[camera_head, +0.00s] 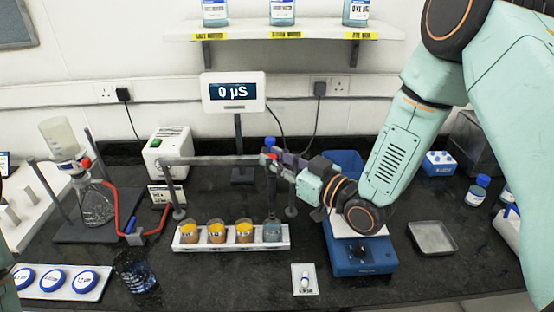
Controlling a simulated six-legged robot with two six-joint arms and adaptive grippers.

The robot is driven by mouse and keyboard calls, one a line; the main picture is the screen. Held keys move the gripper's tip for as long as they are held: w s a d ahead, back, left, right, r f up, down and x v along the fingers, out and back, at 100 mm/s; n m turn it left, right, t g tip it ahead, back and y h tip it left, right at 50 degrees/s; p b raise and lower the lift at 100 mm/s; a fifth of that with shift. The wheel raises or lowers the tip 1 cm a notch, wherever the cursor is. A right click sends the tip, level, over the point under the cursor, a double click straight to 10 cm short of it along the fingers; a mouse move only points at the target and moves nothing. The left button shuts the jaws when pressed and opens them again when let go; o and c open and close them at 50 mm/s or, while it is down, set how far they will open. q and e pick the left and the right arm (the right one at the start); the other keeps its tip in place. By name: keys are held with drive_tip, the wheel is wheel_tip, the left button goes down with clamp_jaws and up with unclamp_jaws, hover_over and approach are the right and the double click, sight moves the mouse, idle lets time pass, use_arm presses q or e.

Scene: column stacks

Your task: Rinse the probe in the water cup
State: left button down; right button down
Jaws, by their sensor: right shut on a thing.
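My right gripper (284,171) comes in from the right and is shut on the probe, close to the end of a grey horizontal bar. I cannot tell whether the tip is in the water. The rack also holds several cups with orange-yellow contents (216,231). The meter (234,92) behind reads 0 µS. My left gripper is not in view.
A blue device (362,262) stands right of the rack, partly under my right arm. A flask (96,205) on a stand with red tubing is at left. A dark glass (137,272) and a small white card (305,279) are in front. A metal tray (433,238) lies at right.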

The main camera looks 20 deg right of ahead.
drive_tip(key=c, duration=1.2)
unclamp_jaws()
drive_tip(key=shift+r, duration=0.3)
drive_tip(key=shift+o, duration=0.5)
drive_tip(key=shift+f, duration=0.1)
drive_tip(key=shift+d, duration=0.1)
drive_tip(key=v, duration=1.2)
drive_tip(key=shift+w+f, duration=0.1)
drive_tip(key=shift+f, duration=0.05)
